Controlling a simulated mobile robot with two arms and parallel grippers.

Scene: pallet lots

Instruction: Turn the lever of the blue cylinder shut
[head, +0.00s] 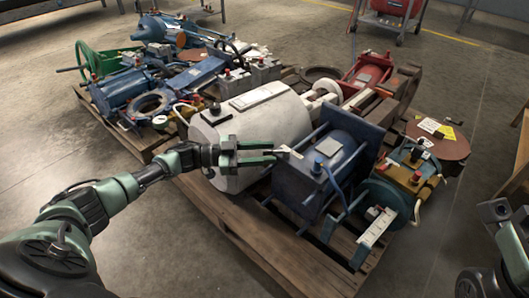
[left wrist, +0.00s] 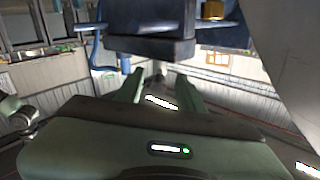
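The blue cylinder (head: 336,152) lies on the wooden pallet in a dark blue frame, between a big white cylinder and a teal one. A small pale tab (head: 290,152), perhaps its lever, shows at its left side, by the fingertips of my left gripper (head: 276,152). The gripper reaches in from the left, over the white cylinder's near end. In the left wrist view my left gripper (left wrist: 160,88) has its fingers apart, with a dark blue body (left wrist: 150,47) just beyond them. I cannot tell whether they touch the lever.
The white cylinder (head: 250,128) is close under my left gripper. The teal cylinder (head: 383,198) stands right of the blue one. The pallet (head: 245,232) also carries blue and red machine parts. A red tank on a cart (head: 392,12) stands behind. Bare floor lies in front.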

